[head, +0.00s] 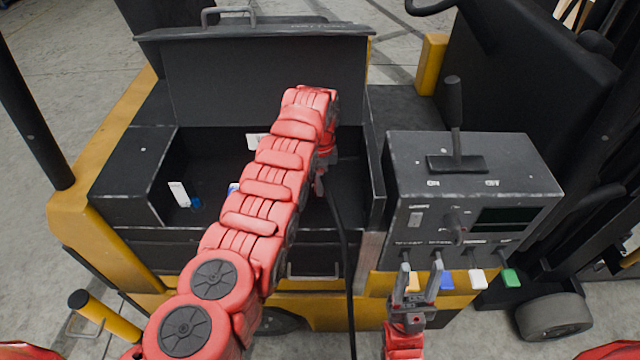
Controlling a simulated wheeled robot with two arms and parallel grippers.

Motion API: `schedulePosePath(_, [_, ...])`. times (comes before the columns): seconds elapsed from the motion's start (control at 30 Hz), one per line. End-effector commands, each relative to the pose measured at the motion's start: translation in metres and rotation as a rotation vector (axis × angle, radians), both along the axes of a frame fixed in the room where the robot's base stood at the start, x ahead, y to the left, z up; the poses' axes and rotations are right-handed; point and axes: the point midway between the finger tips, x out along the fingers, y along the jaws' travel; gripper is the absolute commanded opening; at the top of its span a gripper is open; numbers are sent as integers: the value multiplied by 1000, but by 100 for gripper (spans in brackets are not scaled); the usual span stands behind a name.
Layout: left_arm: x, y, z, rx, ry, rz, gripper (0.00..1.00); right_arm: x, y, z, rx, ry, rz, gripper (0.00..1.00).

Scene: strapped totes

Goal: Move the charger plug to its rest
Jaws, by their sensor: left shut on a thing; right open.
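My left arm reaches over the open black compartment (222,160) of the yellow and black vehicle. My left gripper (321,180) points down at the compartment's right side and is shut on what appears to be the charger plug, mostly hidden by the gripper and arm. A black cable (346,260) runs from there over the front edge and down out of the picture. I cannot make out the plug's rest. My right gripper (420,282) is open and empty, pointing up in front of the grey control box (400,180).
The compartment's lid (265,75) stands open behind it. Small white and blue items (179,194) lie inside at the left. The control box carries a black lever (454,110); yellow, blue, white and green tags (511,277) hang below. A yellow post (105,315) stands at lower left.

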Motion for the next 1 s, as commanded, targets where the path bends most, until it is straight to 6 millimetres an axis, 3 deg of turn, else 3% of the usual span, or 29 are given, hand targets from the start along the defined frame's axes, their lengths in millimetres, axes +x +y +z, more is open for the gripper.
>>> schedulePosePath(1.0, [0,1,41,0,1,1,0,0,0,3,0,0,0,50])
